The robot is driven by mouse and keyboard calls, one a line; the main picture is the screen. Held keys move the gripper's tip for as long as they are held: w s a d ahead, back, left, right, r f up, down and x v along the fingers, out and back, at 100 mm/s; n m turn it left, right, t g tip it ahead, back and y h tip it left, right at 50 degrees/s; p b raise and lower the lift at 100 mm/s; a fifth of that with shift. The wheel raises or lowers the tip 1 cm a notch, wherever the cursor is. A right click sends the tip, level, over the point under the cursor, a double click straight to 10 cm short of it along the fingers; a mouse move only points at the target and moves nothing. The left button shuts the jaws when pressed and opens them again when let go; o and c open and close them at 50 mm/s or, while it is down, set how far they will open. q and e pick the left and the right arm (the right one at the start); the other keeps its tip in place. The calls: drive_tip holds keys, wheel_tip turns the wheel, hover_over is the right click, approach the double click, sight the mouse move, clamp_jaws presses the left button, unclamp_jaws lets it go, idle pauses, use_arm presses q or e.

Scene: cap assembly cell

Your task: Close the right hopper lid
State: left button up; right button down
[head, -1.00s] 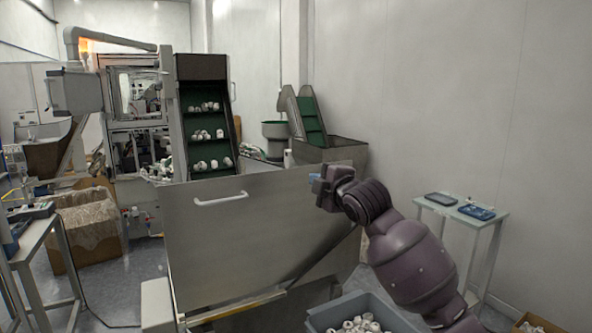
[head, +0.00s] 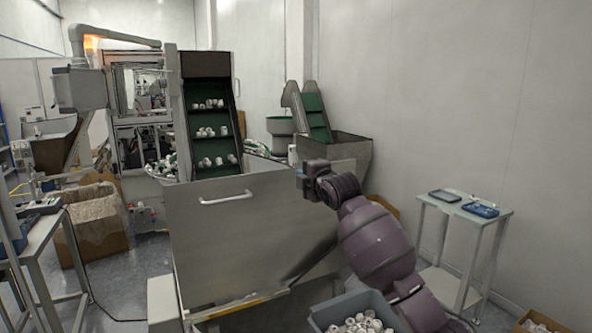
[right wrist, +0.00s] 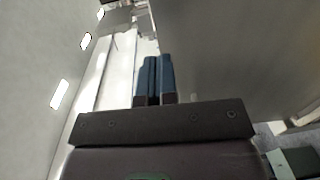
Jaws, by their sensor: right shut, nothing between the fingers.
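The right hopper lid (head: 250,225) is a large grey metal panel standing raised and steeply tilted in the middle of the head view. A white bar handle (head: 226,197) is on its near face. My right gripper (head: 301,174) is by the lid's upper right part, in front of its near face; whether it touches the lid I cannot tell. In the right wrist view its blue fingers (right wrist: 154,80) are together with nothing between them. A grey panel, seemingly the lid (right wrist: 215,50), fills the right of that view. My left gripper is not in view.
A grey crate (head: 318,322) of white caps stands below my right arm. A small table (head: 464,207) with two trays is at the right. A green conveyor (head: 212,130) with caps rises behind the lid.

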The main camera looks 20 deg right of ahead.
sight(292, 170)
drive_tip(key=shift+w+a+f+p, duration=0.1)
drive_tip(key=shift+w+p, duration=0.2)
drive_tip(key=shift+w, duration=0.85)
drive_tip(key=shift+w+f+p, duration=0.1)
drive_tip(key=shift+w+p, duration=0.15)
drive_tip(key=shift+w, duration=0.9)
